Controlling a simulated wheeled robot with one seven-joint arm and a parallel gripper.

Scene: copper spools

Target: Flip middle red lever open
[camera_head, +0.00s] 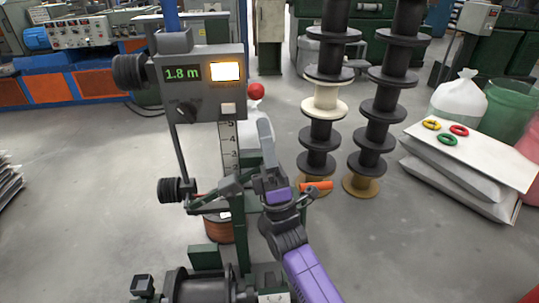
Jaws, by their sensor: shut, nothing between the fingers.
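A green-and-grey winding machine stands in front of me, with a grey control box (201,82) on top showing "1.8 m" and a lit yellow screen. An orange-red lever handle (316,186) sticks out to the right at mid-height, just right of my gripper. A red ball knob (256,91) shows higher up, behind the box's right edge. My gripper (264,124) is shut and empty, its grey fingers pointing up beside the numbered scale. It hides part of the machine's middle, including where the orange-red handle joins. I cannot tell whether it touches the handle.
Black rollers (128,72) jut out left of the box. A copper-coloured coil (218,228) and black spool (202,287) sit low on the machine. Stacked spools (378,113) stand behind right. A white slab stack (475,160) with coloured rings is farther right.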

